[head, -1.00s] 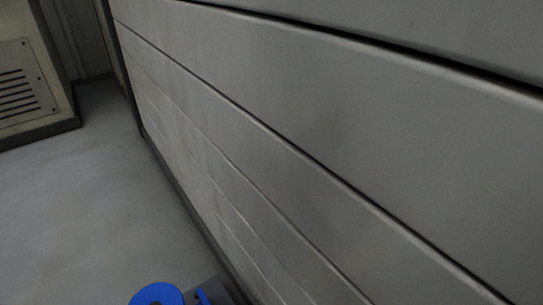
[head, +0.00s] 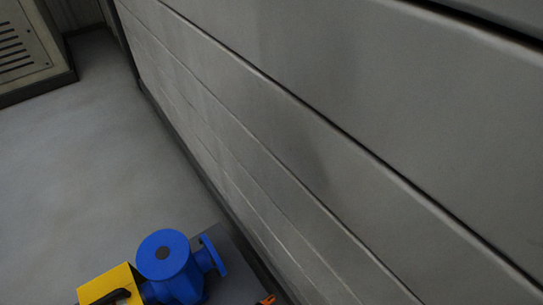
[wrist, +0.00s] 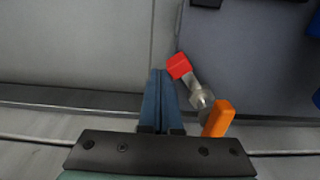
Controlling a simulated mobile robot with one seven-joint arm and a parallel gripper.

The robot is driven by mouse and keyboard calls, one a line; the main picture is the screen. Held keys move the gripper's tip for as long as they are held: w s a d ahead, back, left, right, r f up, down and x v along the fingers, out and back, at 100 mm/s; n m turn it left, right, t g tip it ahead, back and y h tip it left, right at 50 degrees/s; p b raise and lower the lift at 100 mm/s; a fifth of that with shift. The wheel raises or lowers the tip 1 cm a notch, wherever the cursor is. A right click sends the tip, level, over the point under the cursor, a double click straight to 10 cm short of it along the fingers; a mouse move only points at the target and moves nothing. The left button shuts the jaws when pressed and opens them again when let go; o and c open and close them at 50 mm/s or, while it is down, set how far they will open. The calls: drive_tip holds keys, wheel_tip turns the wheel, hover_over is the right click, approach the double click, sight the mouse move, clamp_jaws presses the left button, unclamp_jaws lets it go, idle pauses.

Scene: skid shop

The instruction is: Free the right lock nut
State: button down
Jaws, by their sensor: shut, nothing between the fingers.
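In the wrist view my gripper (wrist: 160,76) is shut and empty, its two blue fingers together. Just right of the fingertips is a red block (wrist: 179,66) on a silver rod with a rounded metal end (wrist: 201,98). An orange piece (wrist: 219,118) lies beside that end, right of the fingers. These parts show over or beside the edge of a dark grey plate (wrist: 255,55). I cannot tell which part is the right lock nut. The head view does not show my gripper.
In the head view a blue flanged body (head: 163,254) and a yellow box (head: 108,286) stand at the bottom, with an orange tip (head: 267,299) to their right. A grey panelled wall (head: 330,130) fills the right. Grey floor (head: 80,170) is clear at left, before a vented cabinet (head: 30,55).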

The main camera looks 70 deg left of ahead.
drive_tip(key=shift+s, duration=0.1)
drive_tip(key=shift+s+a+p, duration=0.35)
drive_tip(key=shift+s, duration=0.25)
drive_tip(key=shift+w+d, duration=0.15)
wheel_tip(320, 180, up, 7)
drive_tip(key=p, duration=0.8)
drive_tip(key=shift+w+d, duration=0.25)
drive_tip(key=shift+d, duration=0.15)
